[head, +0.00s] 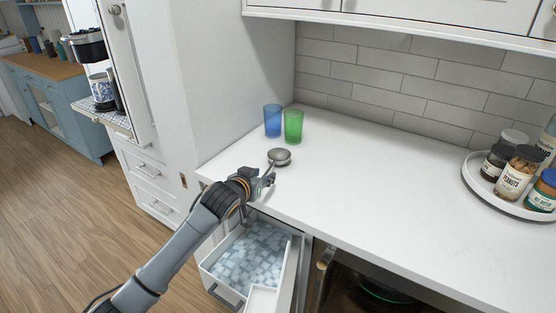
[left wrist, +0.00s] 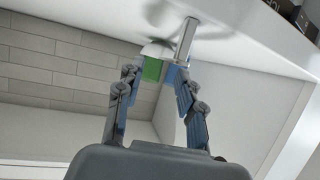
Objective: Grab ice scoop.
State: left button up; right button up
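The ice scoop (head: 279,157), with a round grey metal bowl, rests on the white counter near its left front corner. Its short handle points toward my left gripper (head: 268,178). My left gripper is just past the counter's front edge, close to the handle, with its fingers apart and nothing held. In the left wrist view, which is upside down, the scoop (left wrist: 186,40) shows beyond the spread fingertips of my left gripper (left wrist: 156,88). I cannot tell whether a finger touches it. My right gripper is not in view.
A blue cup (head: 272,120) and a green cup (head: 293,126) stand behind the scoop. An open drawer of ice cubes (head: 250,256) lies below my left gripper. A round tray (head: 483,190) with jars is at the right. The counter's middle is clear.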

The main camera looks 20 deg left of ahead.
aim_at(267, 172)
pick_arm(q)
jog(key=shift+a+p+x, duration=0.15)
jog(key=shift+p+x, duration=0.1)
jog(key=shift+x, duration=1.15)
jog(key=shift+a+p+x, duration=0.15)
jog(key=shift+p+x, duration=0.1)
jog(key=shift+x, duration=1.1)
jog(key=shift+s+f, duration=0.15)
jog(key=shift+f, duration=0.05)
grip_shut()
